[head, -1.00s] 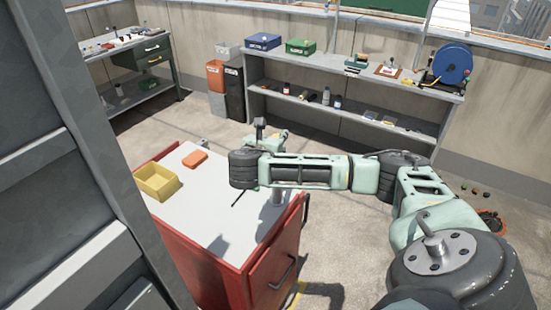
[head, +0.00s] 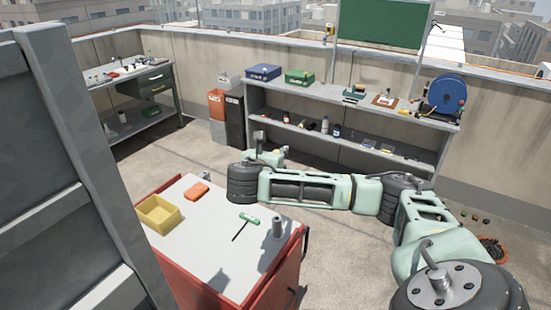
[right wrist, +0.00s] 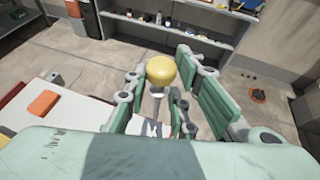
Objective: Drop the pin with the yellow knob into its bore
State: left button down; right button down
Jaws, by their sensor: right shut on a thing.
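In the right wrist view, a round yellow knob (right wrist: 161,70) sits between the fingers of my right gripper (right wrist: 175,95). The grey shank of the pin (right wrist: 157,103) shows just below the knob, and its lower end is hidden. The gripper is shut on this pin. My left gripper is not in view.
The red cabinet's pale worktop (head: 195,235) carries a yellow bin (head: 160,214), an orange block (head: 198,190) and a green T-handled tool (head: 249,218). A long shelf (head: 380,150) stands along the back wall. A tall grey panel (head: 40,170) blocks the left side.

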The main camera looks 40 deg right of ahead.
jog(key=shift+r+p, duration=0.35)
jog(key=shift+r, duration=0.2)
jog(key=shift+r+p, duration=0.85)
jog(key=shift+r, duration=1.5)
